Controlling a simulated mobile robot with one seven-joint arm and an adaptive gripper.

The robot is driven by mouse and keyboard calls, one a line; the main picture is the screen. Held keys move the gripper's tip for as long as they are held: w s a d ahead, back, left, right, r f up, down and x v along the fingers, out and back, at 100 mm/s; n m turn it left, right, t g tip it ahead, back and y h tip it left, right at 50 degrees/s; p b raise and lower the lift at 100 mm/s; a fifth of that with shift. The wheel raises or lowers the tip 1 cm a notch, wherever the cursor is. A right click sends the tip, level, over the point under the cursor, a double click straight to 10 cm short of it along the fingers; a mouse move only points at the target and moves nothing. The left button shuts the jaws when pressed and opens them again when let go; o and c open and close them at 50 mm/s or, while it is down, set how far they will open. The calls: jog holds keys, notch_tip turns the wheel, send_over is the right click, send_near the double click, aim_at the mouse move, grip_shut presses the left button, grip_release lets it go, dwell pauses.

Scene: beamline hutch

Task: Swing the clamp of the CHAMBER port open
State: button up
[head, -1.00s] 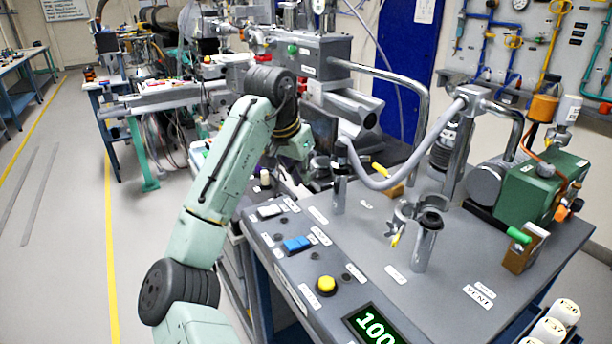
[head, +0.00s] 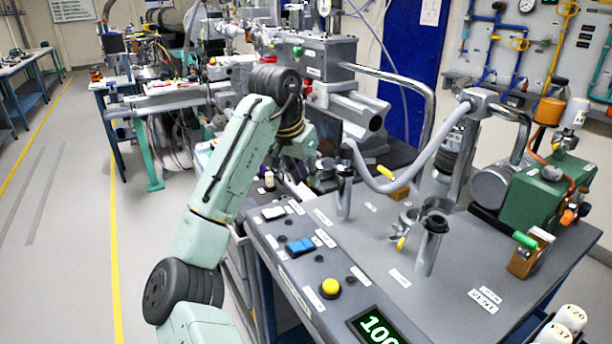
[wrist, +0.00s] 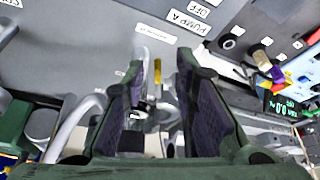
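I cannot read which port is CHAMBER. In the wrist view my gripper (wrist: 161,64) is open, its two purple-lined fingers apart. A yellow piece (wrist: 157,78) and metal parts show in the gap, not visibly gripped. In the head view my arm hides the fingers.
The grey cart top (head: 455,300) carries a control panel with a yellow button (head: 330,288) and a blue switch (head: 300,246). A green pump (head: 545,190) stands at the right. A thick grey hose (head: 415,175) arches over the cart. The floor at left is clear.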

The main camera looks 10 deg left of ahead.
jog(key=v, duration=1.1)
jog(key=shift+r, duration=0.25)
jog(key=shift+s, duration=0.15)
